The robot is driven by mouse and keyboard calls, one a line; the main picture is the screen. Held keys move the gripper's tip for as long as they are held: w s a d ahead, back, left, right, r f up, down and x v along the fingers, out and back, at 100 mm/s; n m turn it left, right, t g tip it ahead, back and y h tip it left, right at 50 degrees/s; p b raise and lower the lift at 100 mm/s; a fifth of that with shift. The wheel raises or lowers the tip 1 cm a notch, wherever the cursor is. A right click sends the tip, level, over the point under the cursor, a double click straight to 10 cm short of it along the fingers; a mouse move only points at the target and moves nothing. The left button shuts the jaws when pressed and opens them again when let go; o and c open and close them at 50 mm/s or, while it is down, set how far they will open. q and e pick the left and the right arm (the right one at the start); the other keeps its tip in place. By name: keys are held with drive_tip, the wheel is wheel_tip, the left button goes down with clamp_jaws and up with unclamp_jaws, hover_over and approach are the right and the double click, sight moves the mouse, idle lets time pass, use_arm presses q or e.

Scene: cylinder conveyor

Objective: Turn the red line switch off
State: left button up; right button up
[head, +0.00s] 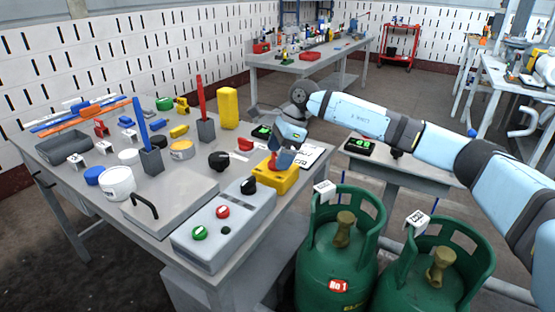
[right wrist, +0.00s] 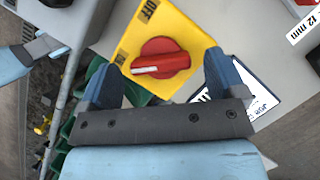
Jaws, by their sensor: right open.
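The line switch is a red round knob (right wrist: 160,58) with a white pointer bar, on a yellow box (right wrist: 188,30). In the right wrist view the bar points left, towards a label that appears to read ON; an OFF label is at the top. In the head view the yellow box (head: 272,183) stands at the table's right edge, its knob mostly hidden by my gripper. My right gripper (head: 281,158) is over the box. In the wrist view its open blue fingers (right wrist: 164,80) are on either side of the knob's near side, with nothing between them.
A grey control box (head: 225,222) with green, red and black controls stands close in front of the yellow box. Two green gas cylinders (head: 335,262) stand right of the table (head: 75,190). Cups, tools and blocks crowd the table's left part.

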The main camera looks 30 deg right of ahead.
drive_tip(key=shift+a+f, duration=0.2)
drive_tip(key=shift+f, duration=0.3)
use_arm(q)
drive_tip(key=shift+d+r, duration=0.15)
drive_tip(key=shift+r, duration=0.25)
drive_tip(key=shift+w, duration=0.1)
use_arm(e)
drive_tip(key=c, duration=0.9)
